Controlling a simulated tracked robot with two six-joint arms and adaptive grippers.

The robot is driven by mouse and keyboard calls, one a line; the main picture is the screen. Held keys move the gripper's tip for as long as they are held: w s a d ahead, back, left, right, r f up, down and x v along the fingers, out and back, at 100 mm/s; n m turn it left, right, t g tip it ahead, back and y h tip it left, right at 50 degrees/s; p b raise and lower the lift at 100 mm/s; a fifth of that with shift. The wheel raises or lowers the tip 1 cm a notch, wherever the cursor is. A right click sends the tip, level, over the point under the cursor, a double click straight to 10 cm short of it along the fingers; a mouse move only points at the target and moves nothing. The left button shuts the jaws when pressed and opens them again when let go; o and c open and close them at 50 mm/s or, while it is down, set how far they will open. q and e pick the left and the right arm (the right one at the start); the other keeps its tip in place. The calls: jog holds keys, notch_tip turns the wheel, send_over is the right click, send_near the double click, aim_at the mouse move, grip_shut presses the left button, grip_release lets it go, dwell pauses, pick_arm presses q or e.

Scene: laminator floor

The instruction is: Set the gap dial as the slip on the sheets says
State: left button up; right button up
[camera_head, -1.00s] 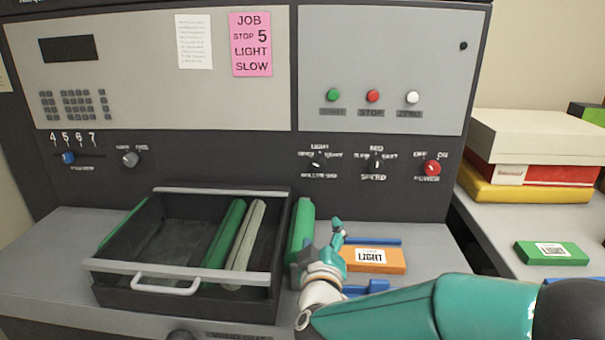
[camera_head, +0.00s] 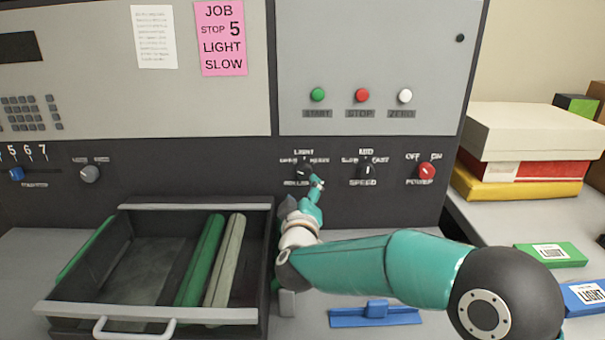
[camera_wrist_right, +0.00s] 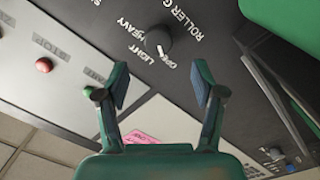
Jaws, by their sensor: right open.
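The gap dial is a dark round knob (camera_head: 304,171) on the machine's lower front panel, marked LIGHT above it. In the right wrist view the knob (camera_wrist_right: 158,41) has a white mark pointing toward OPEN, with LIGHT and HEAVY alongside. My right gripper (camera_head: 317,184) is just below and right of the knob. In the right wrist view its fingers (camera_wrist_right: 162,88) are apart and empty, with the knob beyond their tips. A pink slip (camera_head: 221,38) on the upper panel reads JOB, STOP 5, LIGHT, SLOW. My left gripper is out of view.
An open dark drawer (camera_head: 155,312) holding a green and a grey roller stands at left. The speed knob (camera_head: 369,171) and red power knob (camera_head: 426,172) are right of the gap dial. A blue guide (camera_head: 375,316) lies on the shelf below my arm. Boxes (camera_head: 525,140) stand at right.

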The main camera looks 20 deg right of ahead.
aim_at(303, 175)
jog(key=p+x, duration=0.1)
jog(key=x, duration=0.7)
jog(key=c, duration=1)
jog(key=shift+a, duration=0.1)
jog(key=shift+c, duration=0.7)
